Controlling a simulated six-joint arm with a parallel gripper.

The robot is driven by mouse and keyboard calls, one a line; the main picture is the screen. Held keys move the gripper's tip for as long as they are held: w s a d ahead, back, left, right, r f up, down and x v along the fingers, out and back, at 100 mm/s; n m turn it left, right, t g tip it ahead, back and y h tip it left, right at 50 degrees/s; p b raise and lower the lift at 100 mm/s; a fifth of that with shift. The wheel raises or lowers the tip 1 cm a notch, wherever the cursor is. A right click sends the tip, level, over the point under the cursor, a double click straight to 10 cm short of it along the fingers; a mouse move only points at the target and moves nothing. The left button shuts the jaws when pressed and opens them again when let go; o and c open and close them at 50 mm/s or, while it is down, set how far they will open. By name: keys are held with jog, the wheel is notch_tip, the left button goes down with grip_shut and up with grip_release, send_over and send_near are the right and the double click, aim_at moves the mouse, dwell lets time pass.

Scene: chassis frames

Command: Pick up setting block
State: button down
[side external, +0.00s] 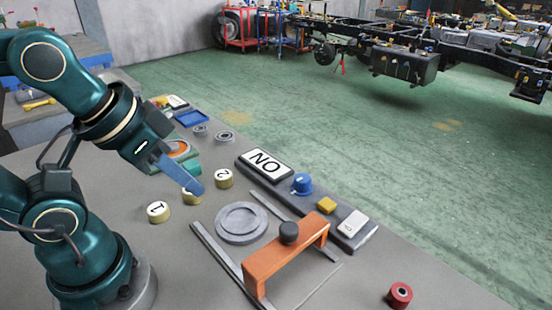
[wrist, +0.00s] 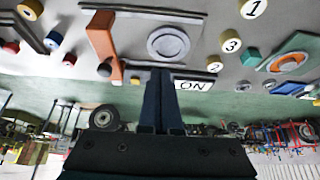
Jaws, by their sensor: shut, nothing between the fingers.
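No part carries a readable name of setting block, so I cannot tell which one it is. Brass discs stand on the grey bench: disc 1 (side external: 158,212), disc 2 (side external: 223,178) and disc 3 (wrist: 230,42), which is partly hidden by my gripper in the side view. An orange bridge (side external: 285,258) with a dark knob (side external: 289,232) spans two grey rails. A round grey plate (side external: 241,222) lies beside it. My gripper (side external: 195,188) is shut and empty, its blue fingertips in front of disc 3 in the side view. The shut fingers (wrist: 161,78) also show in the wrist view.
A control strip with an ON/NO label (side external: 264,163), blue knob (side external: 302,183), yellow button (side external: 326,205) and white switch (side external: 352,223) lies along the bench edge. A red spool (side external: 400,295) stands at the front right. A blue tray (side external: 191,119) lies farther back.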

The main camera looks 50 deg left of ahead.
jog(key=shift+c, duration=1.6)
grip_release()
